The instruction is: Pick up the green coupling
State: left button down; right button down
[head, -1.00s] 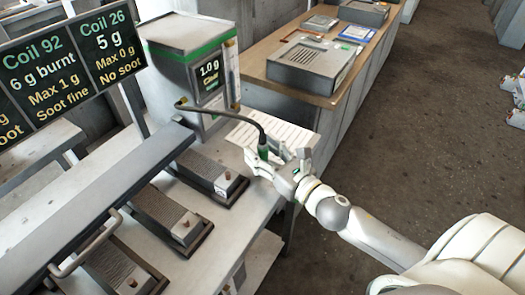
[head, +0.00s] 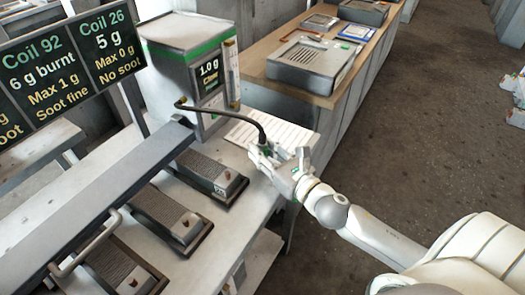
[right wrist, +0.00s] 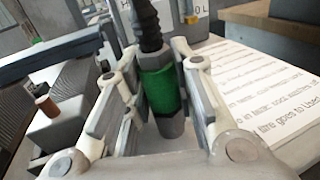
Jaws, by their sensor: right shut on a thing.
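The green coupling (right wrist: 160,88) is a green sleeve with a grey metal tip at the end of a black ribbed hose (head: 228,110). In the right wrist view it stands between the two fingers of my right gripper (right wrist: 152,98), which is shut on it. In the head view my right gripper (head: 278,158) hides most of the coupling. The hose arches from the coupling to the left, toward the end of the grey beam. My left gripper is not in view.
A grey box with a green band and display (head: 190,55) stands behind the hose. A printed sheet (head: 270,133) lies beside the gripper. Several grey units (head: 165,215) with brown knobs line the bench. A wooden-topped counter (head: 258,62) stands behind; the floor at right is open.

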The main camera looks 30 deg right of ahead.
jog(key=shift+r, duration=0.85)
jog(key=s+a+r+p, duration=0.3)
jog(key=s+r+p, duration=0.7)
jog(key=s, duration=0.3)
jog(key=shift+s+a+r, duration=0.15)
jog(key=shift+s+r, duration=0.15)
jog(key=shift+r, duration=0.4)
